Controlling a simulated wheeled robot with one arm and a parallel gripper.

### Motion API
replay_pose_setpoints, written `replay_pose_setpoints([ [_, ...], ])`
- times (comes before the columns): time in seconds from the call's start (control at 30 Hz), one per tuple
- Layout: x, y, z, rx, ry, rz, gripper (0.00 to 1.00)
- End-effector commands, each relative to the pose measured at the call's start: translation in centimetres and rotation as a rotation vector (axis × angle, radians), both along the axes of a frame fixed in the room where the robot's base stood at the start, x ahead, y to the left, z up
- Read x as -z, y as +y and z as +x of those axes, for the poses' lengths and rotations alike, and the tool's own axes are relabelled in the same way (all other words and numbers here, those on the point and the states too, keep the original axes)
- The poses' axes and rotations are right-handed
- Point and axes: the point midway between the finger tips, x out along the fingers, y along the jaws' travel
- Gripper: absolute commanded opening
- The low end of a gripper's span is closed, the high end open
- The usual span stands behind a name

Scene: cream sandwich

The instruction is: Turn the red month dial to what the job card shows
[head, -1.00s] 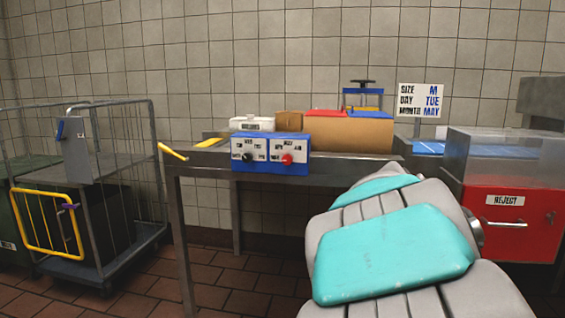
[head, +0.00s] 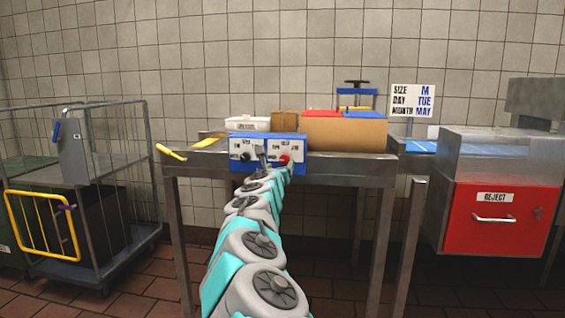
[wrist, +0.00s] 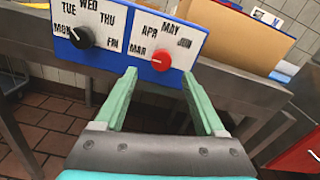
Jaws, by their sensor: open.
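The red month dial (wrist: 161,59) is on the right panel of a blue box (head: 268,167), with MAR, APR, MAY and JUN around it. A pale mark on its left side seems to face MAR. The dial also shows in the head view (head: 285,160). The job card (head: 412,101) reads SIZE M, DAY TUE, MONTH MAY. My gripper (wrist: 159,73) is open and empty in the wrist view, its green fingers pointing at the box. The dial appears between the fingertips in that view, a little beyond them; I cannot tell the exact gap.
A black day dial (wrist: 79,37) sits left of the red one. The box is at the front of a metal table (head: 345,168). A cardboard box (head: 345,132) and a white container (head: 247,124) stand behind. A red REJECT bin (head: 497,220) is to the right.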

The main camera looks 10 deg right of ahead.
Motion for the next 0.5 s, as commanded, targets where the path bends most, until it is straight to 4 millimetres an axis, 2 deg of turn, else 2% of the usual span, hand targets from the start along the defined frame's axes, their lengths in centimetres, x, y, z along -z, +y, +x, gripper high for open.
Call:
replay_pose_setpoints([
  [0.3, 0.0, -1.2, 3.3, 0.000, -0.001, 0.006, 0.72],
  [0.5, 0.0, -1.6, 4.6, 0.002, -0.001, 0.006, 0.72],
])
